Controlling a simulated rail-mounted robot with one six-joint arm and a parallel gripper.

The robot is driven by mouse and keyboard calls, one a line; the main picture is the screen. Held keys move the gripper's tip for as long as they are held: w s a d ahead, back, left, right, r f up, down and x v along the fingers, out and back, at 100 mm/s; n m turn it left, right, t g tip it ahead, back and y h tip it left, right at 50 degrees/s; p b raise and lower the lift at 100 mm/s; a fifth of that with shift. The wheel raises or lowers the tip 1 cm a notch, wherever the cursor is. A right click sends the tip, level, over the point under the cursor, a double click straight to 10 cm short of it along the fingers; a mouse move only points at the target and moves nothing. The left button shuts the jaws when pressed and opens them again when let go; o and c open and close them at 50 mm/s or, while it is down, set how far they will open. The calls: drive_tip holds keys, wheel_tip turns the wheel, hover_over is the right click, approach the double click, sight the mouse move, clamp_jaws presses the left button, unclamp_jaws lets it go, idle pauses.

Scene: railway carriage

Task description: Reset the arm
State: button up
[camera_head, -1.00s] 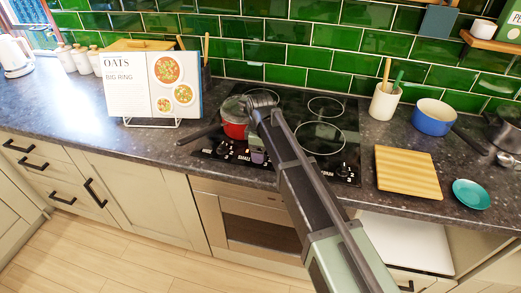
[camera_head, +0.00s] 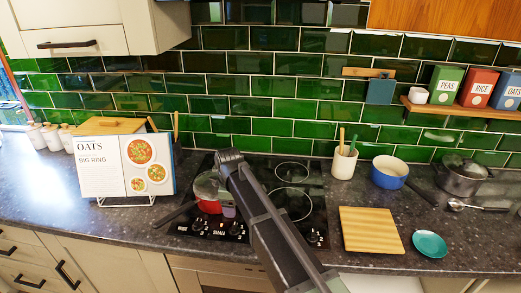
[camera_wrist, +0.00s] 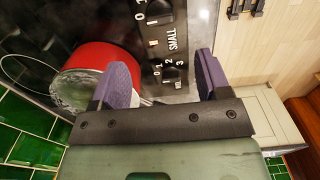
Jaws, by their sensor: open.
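My gripper (camera_wrist: 160,80) is open and empty in the wrist view, its two purple fingers apart above the front of the hob. The hob's control knobs and the word SMALL show between and beyond the fingers. In the head view my arm reaches up from the bottom to the black hob (camera_head: 292,205), and it mostly hides the gripper; a bit of purple finger shows beside the red pan. The red pan (camera_head: 208,207) with a glass lid stands on the left of the hob, just left of my gripper; it also shows in the wrist view (camera_wrist: 92,58).
A cookbook on a stand (camera_head: 125,166) is at left. At right are a utensil pot (camera_head: 343,164), a blue pan (camera_head: 388,175), a cutting board (camera_head: 370,230), a teal dish (camera_head: 430,244) and a grey pot (camera_head: 462,180). A shelf (camera_head: 460,108) holds canisters.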

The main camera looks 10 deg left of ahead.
drive_tip(key=s+d+m, duration=0.5)
drive_tip(key=d+m, duration=0.1)
drive_tip(key=d, duration=0.6)
drive_tip(key=s+d+f+m+b, duration=0.1)
drive_tip(key=s+d+m, duration=0.4)
drive_tip(key=d, duration=0.8)
drive_tip(key=s+d+m, duration=0.6)
drive_tip(key=d+m, duration=0.1)
drive_tip(key=d, duration=0.5)
drive_tip(key=shift+d+f+m, duration=0.15)
drive_tip(key=shift+d+m, duration=0.15)
